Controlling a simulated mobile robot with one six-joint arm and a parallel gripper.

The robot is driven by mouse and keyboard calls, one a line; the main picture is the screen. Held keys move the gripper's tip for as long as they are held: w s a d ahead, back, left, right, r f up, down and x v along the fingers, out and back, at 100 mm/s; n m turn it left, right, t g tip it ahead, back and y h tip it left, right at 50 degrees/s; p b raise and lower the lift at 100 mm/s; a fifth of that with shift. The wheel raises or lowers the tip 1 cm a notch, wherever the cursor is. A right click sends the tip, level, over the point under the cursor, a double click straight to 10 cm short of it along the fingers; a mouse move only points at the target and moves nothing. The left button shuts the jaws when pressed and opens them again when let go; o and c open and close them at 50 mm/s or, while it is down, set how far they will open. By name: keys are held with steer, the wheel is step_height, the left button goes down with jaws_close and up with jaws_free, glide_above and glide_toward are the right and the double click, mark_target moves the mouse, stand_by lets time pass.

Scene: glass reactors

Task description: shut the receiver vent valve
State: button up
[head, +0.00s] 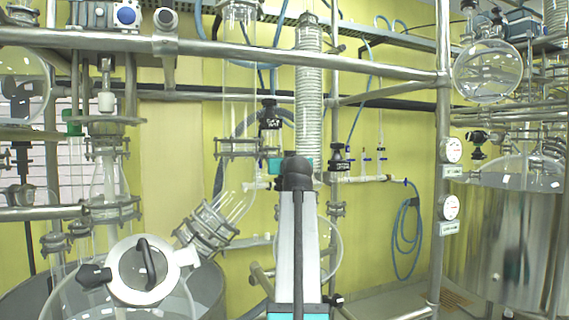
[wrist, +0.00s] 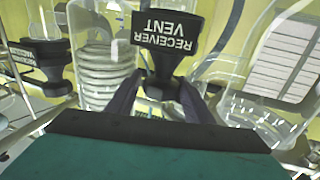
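The receiver vent valve (wrist: 166,45) has a black handle with white lettering, upside down in the wrist view. Its narrower lower part stands between the two dark fingers of my gripper (wrist: 160,98). The fingers are apart, one on each side; a small gap shows at the left, and I cannot tell whether the right finger touches. In the head view my own arm hides the fingers. A black valve (head: 270,115) shows just above and left of the arm there, but its lettering is too small to read.
A second black labelled valve (wrist: 40,55) stands to the left in the wrist view. A coiled glass condenser (head: 308,90) stands close by. Glass tubing and a flanged glass elbow (head: 208,228) are left of my arm. A steel post (head: 441,180) with gauges stands to the right.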

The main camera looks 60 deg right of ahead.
steer(key=shift+t+y+b, duration=0.3)
steer(key=shift+b, duration=0.2)
steer(key=shift+n+t+b, duration=0.3)
steer(key=shift+n+b, duration=0.1)
steer(key=shift+n, duration=0.1)
steer(key=shift+f+n+t+y+b, duration=0.1)
steer(key=shift+n+t+y+b, duration=0.2)
steer(key=shift+y+b, duration=0.35)
steer(key=shift+b, duration=0.35)
steer(key=n+t+y+b, duration=0.3)
steer(key=y+b, duration=0.1)
steer(key=b, duration=0.2)
steer(key=shift+n+y, duration=0.25)
steer(key=shift+n, duration=0.05)
steer(key=n+t+y+b, duration=0.1)
steer(key=n+y+b, duration=0.1)
steer(key=y, duration=0.1)
steer(key=shift+b, duration=0.3)
steer(key=shift+r+n+y, duration=0.2)
steer(key=shift+n+y, duration=0.1)
steer(key=shift+y, duration=0.1)
steer(key=shift+a+n+t+y, duration=0.1)
steer(key=shift+n+t+y, duration=0.2)
steer(key=shift+y, duration=0.2)
steer(key=shift+f, duration=0.1)
